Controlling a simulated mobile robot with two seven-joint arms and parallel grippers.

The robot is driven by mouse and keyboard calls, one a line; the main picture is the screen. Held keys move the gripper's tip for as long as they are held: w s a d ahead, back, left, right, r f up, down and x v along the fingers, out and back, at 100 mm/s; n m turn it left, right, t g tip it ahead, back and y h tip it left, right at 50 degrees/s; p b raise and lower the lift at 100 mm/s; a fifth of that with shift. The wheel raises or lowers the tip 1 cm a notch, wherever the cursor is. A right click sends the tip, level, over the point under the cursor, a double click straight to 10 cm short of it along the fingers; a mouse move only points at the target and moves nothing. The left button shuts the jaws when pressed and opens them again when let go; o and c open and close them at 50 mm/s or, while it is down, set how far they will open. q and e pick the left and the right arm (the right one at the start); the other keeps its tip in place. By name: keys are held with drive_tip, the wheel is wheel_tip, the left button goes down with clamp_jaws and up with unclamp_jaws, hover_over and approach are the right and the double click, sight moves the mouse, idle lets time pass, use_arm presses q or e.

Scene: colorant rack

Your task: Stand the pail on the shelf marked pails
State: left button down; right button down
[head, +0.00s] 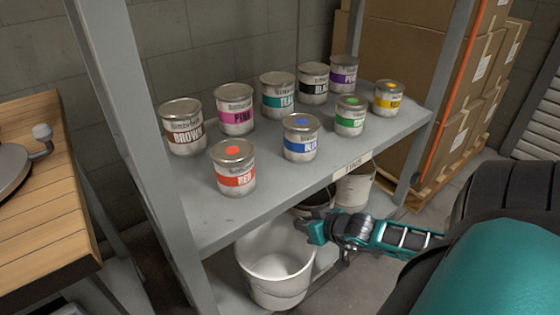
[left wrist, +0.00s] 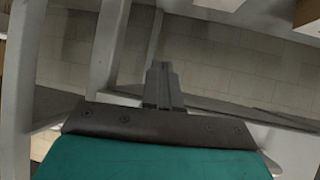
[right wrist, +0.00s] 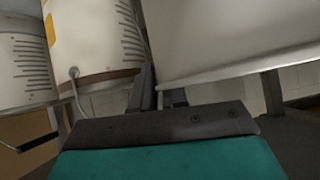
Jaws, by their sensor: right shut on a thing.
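A white, empty, open-topped pail (head: 272,290) is upright at the lower shelf (head: 228,292), below the shelf of tins. I cannot tell whether its base touches that shelf. My right gripper (head: 318,231) is shut on the right side of its rim. In the right wrist view the pail's pale wall (right wrist: 235,40) fills the upper right, by the fingers (right wrist: 160,98). My left gripper shows only in the left wrist view (left wrist: 163,85), with its fingers together and nothing between them. No label reading pails is visible.
Behind the white pail are a dark-topped pail (head: 316,198) and a beige pail (head: 355,187). Several paint tins stand on the upper shelf (head: 290,190), whose edge label (head: 352,165) reads TINS. A grey post (head: 130,110) is at left. Cardboard boxes (head: 400,55) stand behind.

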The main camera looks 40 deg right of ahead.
use_arm(q)
drive_tip(key=shift+w+d+f+b, duration=0.2)
drive_tip(key=shift+w+d+b, duration=0.15)
drive_tip(key=shift+b, duration=0.65)
use_arm(e)
drive_tip(key=w+f, duration=0.1)
drive_tip(key=w, duration=0.9)
drive_tip(key=shift+w+d+f, duration=0.15)
drive_tip(key=shift+d+f, duration=0.1)
drive_tip(key=shift+d, duration=0.1)
use_arm(q)
drive_tip(key=shift+h, duration=0.3)
drive_tip(key=shift+d, duration=0.1)
use_arm(e)
drive_tip(key=c, duration=1.1)
unclamp_jaws()
drive_tip(key=shift+c, duration=0.2)
